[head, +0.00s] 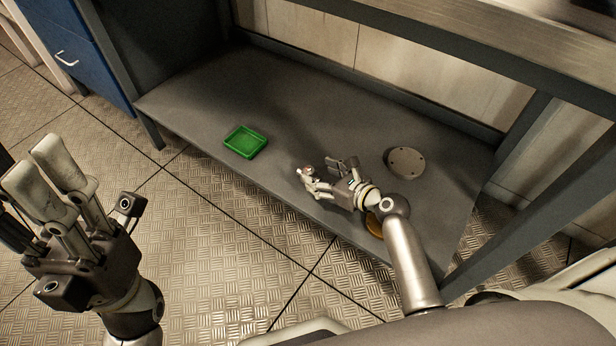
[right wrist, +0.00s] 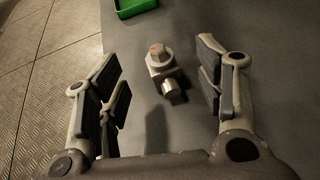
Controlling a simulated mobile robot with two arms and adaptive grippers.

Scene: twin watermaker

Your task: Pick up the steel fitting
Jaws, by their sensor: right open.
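The steel fitting (right wrist: 162,68) lies on the grey shelf between the spread fingers in the right wrist view. It has a hex end with a red mark and a short cylindrical side branch. In the head view a small part of the fitting (head: 308,170) shows by the fingers. My right gripper (head: 325,172) is open and low over the shelf; it also shows in the right wrist view (right wrist: 160,85), its fingers apart from the fitting on both sides. My left gripper (head: 55,175) is raised at the left, over the floor, with its fingers apart and nothing between them.
A green tray (head: 245,143) sits on the shelf (head: 300,105), left of the right gripper. A round grey flange (head: 405,162) lies to the right. A brownish-yellow round thing (head: 374,225) is partly hidden by my right arm. A table leg and blue cabinet (head: 75,50) stand left.

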